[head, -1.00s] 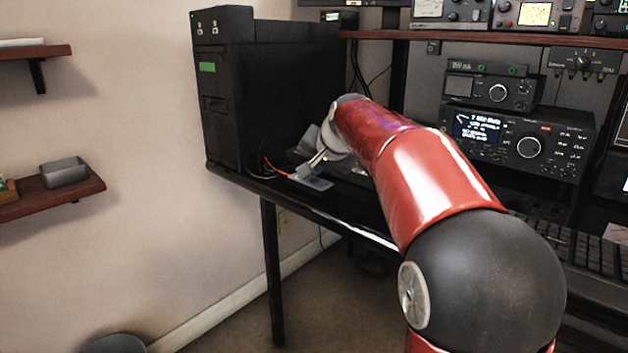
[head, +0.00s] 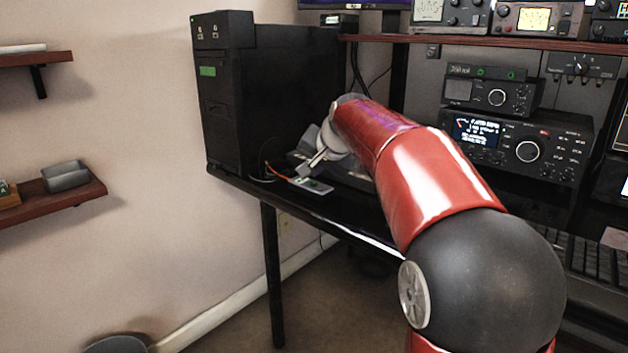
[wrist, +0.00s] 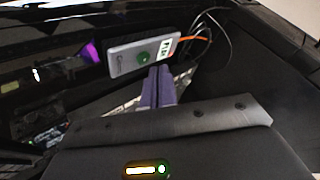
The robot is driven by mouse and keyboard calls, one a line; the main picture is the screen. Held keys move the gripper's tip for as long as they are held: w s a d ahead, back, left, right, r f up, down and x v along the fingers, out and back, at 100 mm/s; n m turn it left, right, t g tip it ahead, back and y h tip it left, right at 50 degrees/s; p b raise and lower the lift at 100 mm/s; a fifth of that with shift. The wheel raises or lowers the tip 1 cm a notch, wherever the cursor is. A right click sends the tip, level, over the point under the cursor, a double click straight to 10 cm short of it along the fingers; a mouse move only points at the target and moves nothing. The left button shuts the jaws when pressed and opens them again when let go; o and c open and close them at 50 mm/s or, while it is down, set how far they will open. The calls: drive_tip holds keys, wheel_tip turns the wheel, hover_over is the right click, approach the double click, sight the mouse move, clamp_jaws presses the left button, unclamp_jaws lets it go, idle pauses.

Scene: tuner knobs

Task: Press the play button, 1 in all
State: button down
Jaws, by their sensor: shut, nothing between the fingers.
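A flat grey box (wrist: 124,58) with a round green button (wrist: 143,57) and a white-and-green label marked "PLAY" is in the wrist view. An orange cable leaves the box by the label. In the head view the box (head: 321,189) lies near the front edge of the black desk, in front of the computer tower. My gripper (wrist: 158,69) is shut and empty. Its fingertips are close beside the green button in the wrist view. I cannot tell whether they touch the box. In the head view my gripper (head: 308,170) is just above the box.
The black computer tower (head: 222,110) stands behind and left of the box. Radios (head: 520,145) and a keyboard (head: 590,260) are to the right of my arm. Dark cables (wrist: 210,20) lie behind the box. A shelf (head: 370,38) runs above the desk.

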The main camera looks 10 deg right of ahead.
wheel_tip(320, 180, up, 5)
drive_tip(key=p, duration=0.4)
drive_tip(key=shift+p, duration=0.3)
idle(0.5)
drive_tip(key=s+f+n+g, duration=0.1)
drive_tip(key=s+f, duration=0.4)
drive_tip(key=s, duration=0.7)
drive_tip(key=s+f+n+g+h, duration=0.1)
drive_tip(key=s+f+n, duration=0.2)
drive_tip(key=s, duration=0.9)
drive_tip(key=s+f+n+g+h, duration=0.1)
drive_tip(key=s+f+n, duration=0.1)
drive_tip(key=s+f, duration=0.6)
drive_tip(key=s, duration=0.4)
drive_tip(key=shift+s+f+n, duration=0.2)
drive_tip(key=shift+s+n, duration=0.1)
drive_tip(key=shift+s, duration=0.05)
